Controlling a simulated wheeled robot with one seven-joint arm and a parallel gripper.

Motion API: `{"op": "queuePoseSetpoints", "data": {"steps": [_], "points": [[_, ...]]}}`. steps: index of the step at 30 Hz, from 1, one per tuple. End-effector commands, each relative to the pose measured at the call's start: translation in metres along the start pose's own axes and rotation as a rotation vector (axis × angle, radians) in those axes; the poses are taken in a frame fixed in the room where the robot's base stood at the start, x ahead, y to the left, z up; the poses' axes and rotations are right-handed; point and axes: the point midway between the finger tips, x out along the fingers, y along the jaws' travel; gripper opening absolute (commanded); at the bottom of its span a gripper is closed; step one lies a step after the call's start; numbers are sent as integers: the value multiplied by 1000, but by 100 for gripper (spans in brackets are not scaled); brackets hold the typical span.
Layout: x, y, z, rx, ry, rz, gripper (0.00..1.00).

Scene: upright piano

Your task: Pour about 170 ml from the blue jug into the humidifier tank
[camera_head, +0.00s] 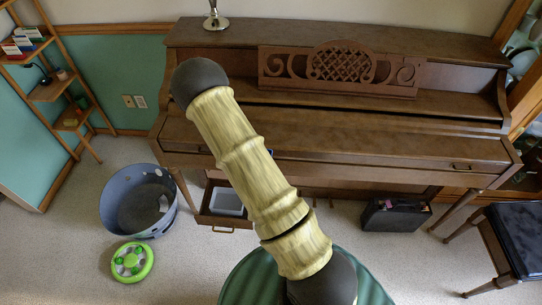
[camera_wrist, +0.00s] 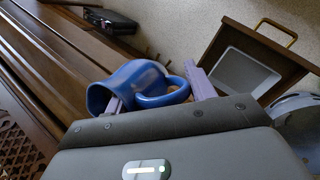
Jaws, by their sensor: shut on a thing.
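The blue jug (camera_wrist: 138,78) shows in the wrist view with its round mouth toward the lower left and its looped handle toward the right. My gripper (camera_wrist: 157,94) is shut on the jug, with one pale purple finger by the mouth side and the other by the handle. In the head view my arm hides nearly all of the jug and gripper. A pale grey rectangular container (camera_head: 228,201), which looks like the humidifier tank, sits inside an open wooden drawer under the piano. It also shows in the wrist view (camera_wrist: 243,73), apart from the jug. Any water inside is not visible.
The brown upright piano (camera_head: 330,128) stands above the wooden drawer (camera_head: 222,221). A blue-grey round bin (camera_head: 113,213) and a green round toy (camera_head: 133,262) are on the carpet at left. A black case (camera_head: 394,216) and a stool (camera_head: 518,235) are at right.

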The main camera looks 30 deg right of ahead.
Motion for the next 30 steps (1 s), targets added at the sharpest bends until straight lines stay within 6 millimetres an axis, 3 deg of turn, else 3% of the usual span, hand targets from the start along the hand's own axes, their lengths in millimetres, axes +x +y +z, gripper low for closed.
{"op": "queuePoseSetpoints", "data": {"steps": [4,10,30], "points": [[4,-37,-4,-11,1,5,11],[8,-65,-5,-14,2,7,11],[9,-69,-5,-11,1,7,11]]}}
